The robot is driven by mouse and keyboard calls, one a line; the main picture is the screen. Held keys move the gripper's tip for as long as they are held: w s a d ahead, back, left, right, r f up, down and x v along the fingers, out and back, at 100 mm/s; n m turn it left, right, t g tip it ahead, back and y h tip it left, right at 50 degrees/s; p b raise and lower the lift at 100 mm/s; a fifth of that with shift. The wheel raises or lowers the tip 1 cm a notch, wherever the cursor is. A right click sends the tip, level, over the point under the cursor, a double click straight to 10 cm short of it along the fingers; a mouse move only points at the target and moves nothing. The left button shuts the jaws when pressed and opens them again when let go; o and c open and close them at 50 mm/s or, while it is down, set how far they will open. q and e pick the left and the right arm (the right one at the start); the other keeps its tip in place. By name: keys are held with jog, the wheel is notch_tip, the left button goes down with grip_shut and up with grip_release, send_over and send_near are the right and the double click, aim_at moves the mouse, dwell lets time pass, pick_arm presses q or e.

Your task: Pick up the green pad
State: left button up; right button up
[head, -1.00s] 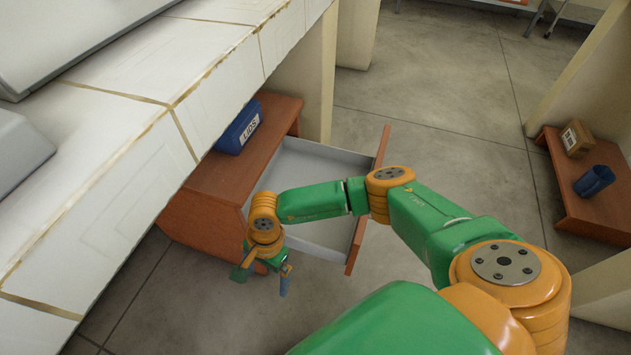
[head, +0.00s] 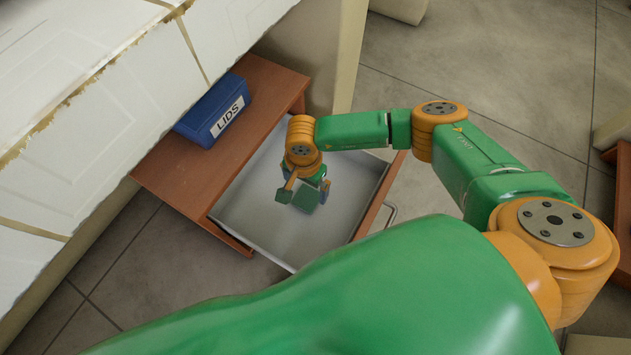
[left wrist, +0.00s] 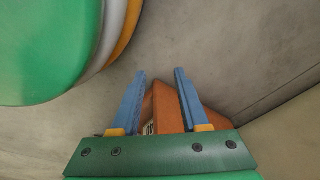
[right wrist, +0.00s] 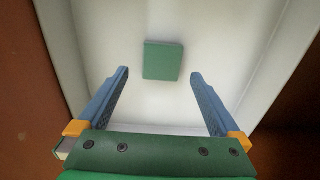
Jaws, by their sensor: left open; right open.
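The green pad (right wrist: 163,61) is a small flat square lying on the pale floor of an open drawer (right wrist: 215,30). In the right wrist view it appears between and just beyond the fingertips of my right gripper (right wrist: 160,74), which is open and empty. In the head view my right gripper (head: 305,192) reaches down over the drawer (head: 245,210); green gripper parts there make the pad hard to tell apart. My left gripper (left wrist: 160,72) is open and empty, away from the drawer, pointing towards the floor and a brown wooden piece of furniture.
A blue bin marked LIDS (head: 213,112) stands on the wooden cabinet top (head: 168,165) beside the drawer. The drawer walls and its front with a handle (head: 391,215) surround the right gripper. A white tiled counter (head: 80,130) rises at the left.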

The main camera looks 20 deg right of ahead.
aim_at(307, 197)
notch_tip(307, 197, down, 3)
jog(key=shift+w+f+b, duration=0.15)
jog(key=shift+b, duration=0.6)
notch_tip(307, 197, down, 2)
jog(key=shift+w+d+f+b, duration=0.1)
jog(key=shift+w+f+b, duration=0.05)
jog(key=shift+b, duration=0.35)
jog(key=shift+f, duration=0.25)
pick_arm(q)
jog(key=w+r, duration=0.1)
jog(key=w+d+r, duration=0.1)
jog(key=w, duration=0.1)
jog(key=shift+w+r, duration=0.15)
jog(key=shift+r, duration=0.25)
pick_arm(e)
jog(key=c, duration=1.1)
